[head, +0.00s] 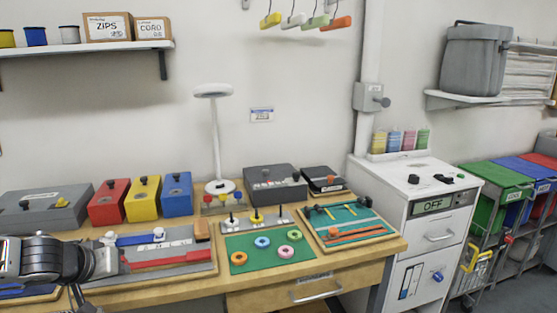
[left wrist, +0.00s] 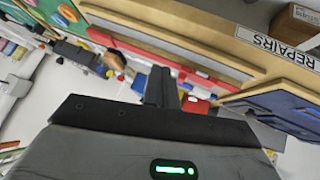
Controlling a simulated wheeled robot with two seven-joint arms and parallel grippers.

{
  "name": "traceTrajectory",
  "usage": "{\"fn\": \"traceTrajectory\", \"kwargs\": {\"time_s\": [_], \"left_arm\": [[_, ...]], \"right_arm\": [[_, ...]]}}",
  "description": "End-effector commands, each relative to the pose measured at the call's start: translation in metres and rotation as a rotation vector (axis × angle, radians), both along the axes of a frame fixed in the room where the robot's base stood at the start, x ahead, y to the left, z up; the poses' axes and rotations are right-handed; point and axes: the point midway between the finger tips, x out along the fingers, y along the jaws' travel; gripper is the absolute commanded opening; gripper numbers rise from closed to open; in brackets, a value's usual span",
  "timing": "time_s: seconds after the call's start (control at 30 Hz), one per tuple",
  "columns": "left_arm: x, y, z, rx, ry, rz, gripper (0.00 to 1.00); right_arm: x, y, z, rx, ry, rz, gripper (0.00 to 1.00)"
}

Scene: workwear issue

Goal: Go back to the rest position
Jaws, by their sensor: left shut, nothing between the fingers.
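My left gripper (head: 100,262) comes in from the left edge of the head view, over the front left of the wooden workbench (head: 262,300). In the left wrist view its dark fingers (left wrist: 160,86) are together with nothing between them. Below and beyond it lies a board with red and grey strips (head: 170,255), which also shows in the left wrist view (left wrist: 180,62). I cannot tell the exact gap between gripper and board. My right gripper is not in view.
A green mat (head: 268,262) with coloured rings lies mid-bench. Red (head: 108,203), yellow (head: 142,200) and blue (head: 176,195) boxes stand at the back, near a white lamp (head: 215,130). A white cabinet (head: 415,225) reading OFF stands right. Air above the bench front looks clear.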

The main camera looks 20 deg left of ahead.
Motion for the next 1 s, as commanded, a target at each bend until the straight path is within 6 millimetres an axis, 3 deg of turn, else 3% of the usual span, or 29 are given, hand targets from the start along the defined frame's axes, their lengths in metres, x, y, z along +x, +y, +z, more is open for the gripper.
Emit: {"fn": "traceTrajectory", "kwargs": {"time_s": [0.1,0.27,0.5,0.7,0.83,1.0], "left_arm": [[-0.003,-0.030,-0.031,-0.013,0.015,-0.095,0.00],[-0.012,-0.079,-0.075,-0.024,0.015,-0.244,0.00],[-0.050,-0.188,-0.148,-0.031,-0.064,-0.499,0.00],[-0.090,-0.264,-0.182,0.037,-0.158,-0.596,0.00],[-0.113,-0.294,-0.193,0.114,-0.181,-0.604,0.00],[-0.134,-0.312,-0.202,0.201,-0.169,-0.601,0.00]], "right_arm": [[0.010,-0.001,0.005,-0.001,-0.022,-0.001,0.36],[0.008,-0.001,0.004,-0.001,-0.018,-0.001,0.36],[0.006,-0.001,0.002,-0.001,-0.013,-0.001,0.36],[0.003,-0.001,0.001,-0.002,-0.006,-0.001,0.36],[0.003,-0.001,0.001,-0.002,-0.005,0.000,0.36],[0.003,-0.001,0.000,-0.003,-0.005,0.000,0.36]]}}
